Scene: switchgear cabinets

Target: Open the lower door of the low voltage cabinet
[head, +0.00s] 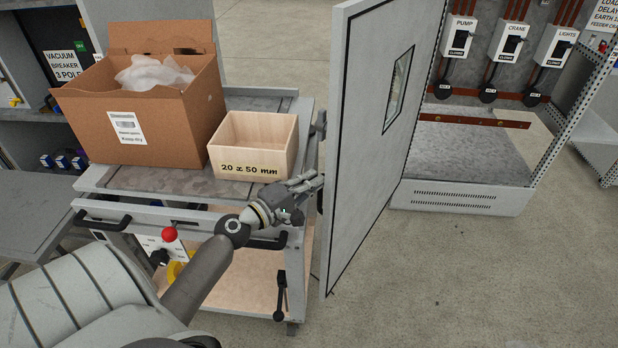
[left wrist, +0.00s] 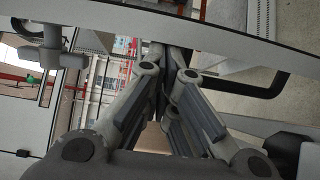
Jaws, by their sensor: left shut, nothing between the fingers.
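A grey door (head: 365,150) with a small window (head: 398,90) stands swung open in the middle of the head view. It belongs to the cabinet (head: 460,195) behind it, whose inside shows at right. My left gripper (head: 314,181) is shut and empty, with its fingertips close to the door's left edge. I cannot tell whether they touch it. The left wrist view shows the fingers (left wrist: 160,85) closed together, below a grey panel with a dark line along its edge. My right gripper is not in view.
A grey cart (head: 190,190) stands under and left of my left arm. It carries a cardboard box (head: 150,105) and a wooden box (head: 252,145) marked 20 x 50 mm. Labelled switches (head: 510,42) line the cabinet's back. The floor (head: 460,270) right of the door is clear.

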